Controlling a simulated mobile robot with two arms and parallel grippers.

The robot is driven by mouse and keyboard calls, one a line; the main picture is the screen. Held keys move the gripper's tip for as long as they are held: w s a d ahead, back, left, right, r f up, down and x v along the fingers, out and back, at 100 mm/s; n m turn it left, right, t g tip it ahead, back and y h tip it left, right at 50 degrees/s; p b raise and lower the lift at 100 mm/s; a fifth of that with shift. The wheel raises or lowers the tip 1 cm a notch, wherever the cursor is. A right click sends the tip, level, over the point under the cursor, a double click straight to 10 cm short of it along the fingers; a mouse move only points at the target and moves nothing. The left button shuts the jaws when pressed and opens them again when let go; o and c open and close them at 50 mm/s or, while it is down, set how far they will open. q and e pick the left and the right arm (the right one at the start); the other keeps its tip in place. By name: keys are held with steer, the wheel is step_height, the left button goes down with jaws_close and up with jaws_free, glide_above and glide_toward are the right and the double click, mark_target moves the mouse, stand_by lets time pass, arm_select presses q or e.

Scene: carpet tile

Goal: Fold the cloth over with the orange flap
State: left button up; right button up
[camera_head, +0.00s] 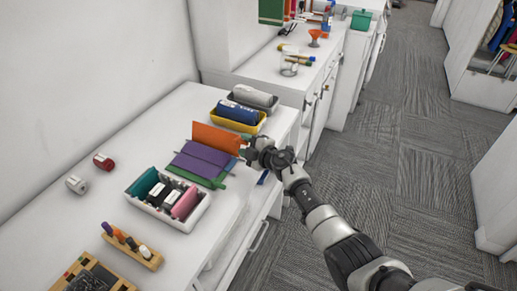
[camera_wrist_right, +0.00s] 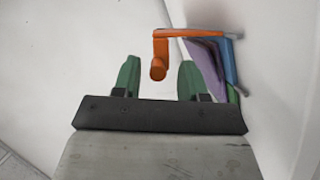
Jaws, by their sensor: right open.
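The cloth lies on the white counter as a stack of coloured panels. Its orange flap (camera_head: 216,138) stands raised at the far side, with a purple panel (camera_head: 203,158) in front and a green panel (camera_head: 197,178) nearest. My right gripper (camera_head: 245,152) is at the right edge of the cloth. In the right wrist view it is open (camera_wrist_right: 158,78), with an orange tab (camera_wrist_right: 159,62) of the flap between its two green fingertips and a gap on each side. The purple panel (camera_wrist_right: 205,62) shows to the right there. My left gripper is not in view.
Two small rolls (camera_head: 104,161) (camera_head: 76,184) lie at left. A wooden marker rack (camera_head: 148,258) is nearer.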

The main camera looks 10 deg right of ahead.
steer(key=p+v, duration=0.3)
steer(key=v, duration=0.6)
steer(key=shift+s, duration=0.2)
steer(key=shift+r, duration=0.1)
